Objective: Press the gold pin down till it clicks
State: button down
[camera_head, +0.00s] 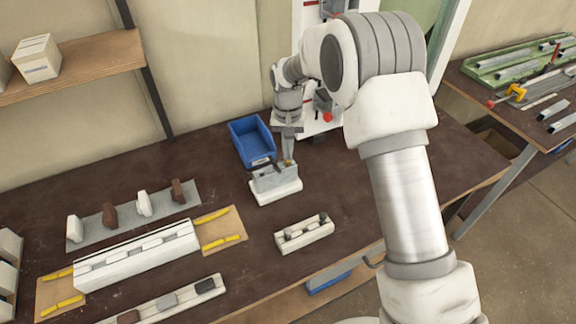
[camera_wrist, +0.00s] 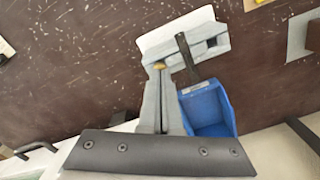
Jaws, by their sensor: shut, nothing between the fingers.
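A small clamp fixture (camera_head: 276,190) with a grey block on a white base stands on the bench; its grey body (camera_wrist: 215,36) shows at the top of the wrist view. The gold pin (camera_wrist: 159,66) shows as a small gold spot at the fixture's near end, and in the head view (camera_head: 289,162) it is tiny. My gripper (camera_wrist: 158,72) is shut and empty, its fingertips right at the pin. They seem to touch or nearly touch it; I cannot tell how deep the pin sits. A dark lever (camera_wrist: 187,55) lies across the fixture beside the fingers.
A blue bin (camera_head: 253,141) stands just behind the fixture, close to my fingers in the wrist view (camera_wrist: 207,108). A small pale block with dark knobs (camera_head: 304,233) lies in front. A long white profile holder (camera_head: 138,255) is at left. Bench right of the fixture is clear.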

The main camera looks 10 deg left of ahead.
jog(key=shift+f+b, duration=0.35)
jog(key=shift+f, duration=0.15)
dwell(0.3)
jog(key=shift+r+p, duration=2.05)
jog(key=shift+r, duration=1.55)
